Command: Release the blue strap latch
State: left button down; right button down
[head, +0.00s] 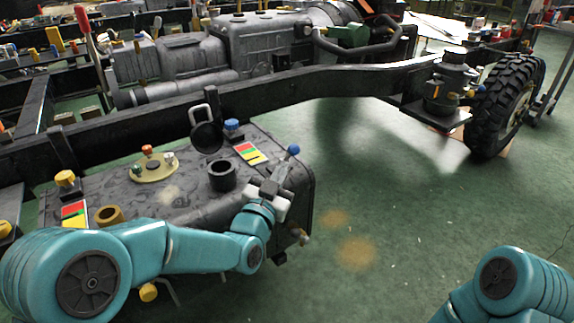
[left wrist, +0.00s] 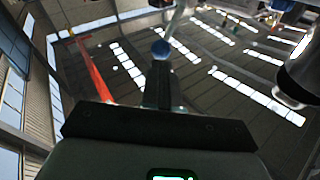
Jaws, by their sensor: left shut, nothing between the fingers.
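The latch's blue round knob (head: 293,149) shows at the right end of the dark tank (head: 190,205), just above my left gripper. My left gripper (head: 276,175) is shut and empty, reaching up over the tank's right end. In the left wrist view the blue knob (left wrist: 160,47) is right at the tips of the shut fingers (left wrist: 162,85), with a pale rod rising behind it. I cannot tell whether fingers and knob touch. The strap itself is mostly hidden behind my gripper. My right arm shows at the lower right; its gripper is outside the picture.
An open filler neck (head: 222,176) with its raised round lid (head: 207,136) stands left of my gripper. A blue cap (head: 231,125) sits behind it. The black chassis rail (head: 300,88) runs along the back. Green floor (head: 410,215) to the right is clear.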

aim_at(291, 153)
pick_arm(q)
jog(key=shift+b+x, duration=0.3)
jog(key=shift+x, duration=1.45)
jog(key=shift+r, duration=0.1)
